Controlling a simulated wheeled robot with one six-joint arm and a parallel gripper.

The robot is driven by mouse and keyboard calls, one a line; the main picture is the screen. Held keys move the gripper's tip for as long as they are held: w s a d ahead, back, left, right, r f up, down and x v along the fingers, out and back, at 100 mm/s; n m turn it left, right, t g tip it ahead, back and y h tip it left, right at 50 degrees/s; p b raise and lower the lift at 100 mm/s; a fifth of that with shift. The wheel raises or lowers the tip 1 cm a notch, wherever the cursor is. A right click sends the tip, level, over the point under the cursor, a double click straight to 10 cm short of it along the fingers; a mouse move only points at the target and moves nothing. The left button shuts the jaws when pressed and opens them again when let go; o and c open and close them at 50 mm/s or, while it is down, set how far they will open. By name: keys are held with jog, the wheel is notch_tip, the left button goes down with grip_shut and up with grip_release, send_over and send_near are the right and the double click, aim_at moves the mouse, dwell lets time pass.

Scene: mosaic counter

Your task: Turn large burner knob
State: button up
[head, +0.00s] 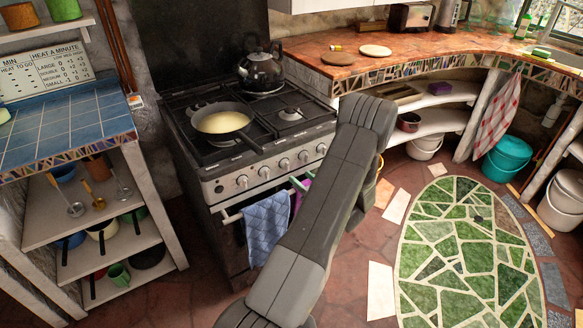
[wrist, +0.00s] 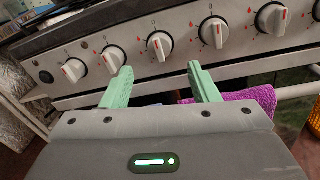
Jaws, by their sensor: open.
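The stove's front panel (head: 270,168) carries a row of several white knobs with red marks. In the wrist view, knobs show at the left end (wrist: 74,71), second (wrist: 112,60), third (wrist: 160,46), fourth (wrist: 214,31) and fifth (wrist: 272,18); another is cut by the right edge. I cannot tell which one is for the large burner. My gripper (wrist: 160,69) is open and empty, its green fingers spread below the third knob, apart from it as far as I can see. In the head view my arm hides most of the gripper.
A pan (head: 222,119) with yellowish contents and a black kettle (head: 261,70) stand on the stove. A blue towel (head: 266,228) hangs on the oven rail, and a purple cloth (wrist: 240,96) hangs near the right finger. A blue-tiled shelf unit (head: 70,120) stands left.

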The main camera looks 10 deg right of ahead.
aim_at(286, 165)
jog(key=x, duration=0.7)
jog(key=shift+w+p, duration=0.15)
jog(key=shift+p, duration=0.15)
jog(key=shift+a, duration=0.1)
jog(key=c, duration=1)
